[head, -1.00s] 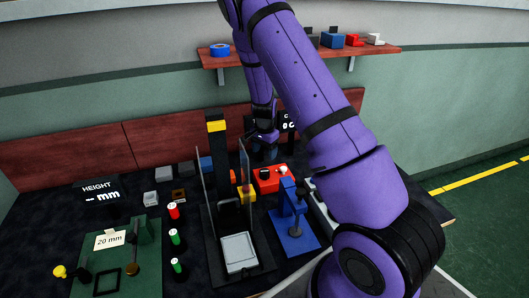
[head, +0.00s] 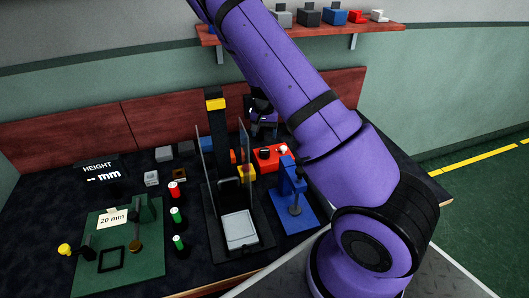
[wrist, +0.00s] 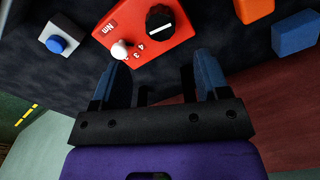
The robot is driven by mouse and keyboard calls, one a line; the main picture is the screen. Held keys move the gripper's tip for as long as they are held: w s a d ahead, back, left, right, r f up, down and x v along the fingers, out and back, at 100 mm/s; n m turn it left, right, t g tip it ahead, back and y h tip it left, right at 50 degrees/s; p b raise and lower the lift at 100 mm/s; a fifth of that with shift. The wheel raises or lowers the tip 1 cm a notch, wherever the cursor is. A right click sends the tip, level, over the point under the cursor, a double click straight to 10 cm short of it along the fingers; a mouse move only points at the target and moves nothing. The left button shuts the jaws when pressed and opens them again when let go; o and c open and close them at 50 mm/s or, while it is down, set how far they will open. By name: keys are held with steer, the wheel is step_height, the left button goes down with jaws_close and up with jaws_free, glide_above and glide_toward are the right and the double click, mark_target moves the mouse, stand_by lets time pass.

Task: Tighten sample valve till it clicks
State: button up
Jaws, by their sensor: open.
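A red box (wrist: 145,28) marked "Nm" carries a black dial (wrist: 160,22) with a white line. Next to the dial is a white knob (wrist: 120,49) with a few numbers beside it. I take this box to hold the sample valve, but no label says so. In the head view, the red box (head: 263,163) stands at the back of the bench. My gripper (wrist: 160,68) is open and empty. Its two fingers are spread apart, pointing toward the red box, and the dial lies ahead of the gap. In the head view, the fingers are hard to make out.
A blue stand (head: 297,212) is in front of the red box.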

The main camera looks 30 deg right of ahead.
mark_target(264, 151)
step_height(264, 151, down, 10)
steer(key=shift+f, duration=0.1)
stand_by(0.4)
steer(key=c, duration=0.9)
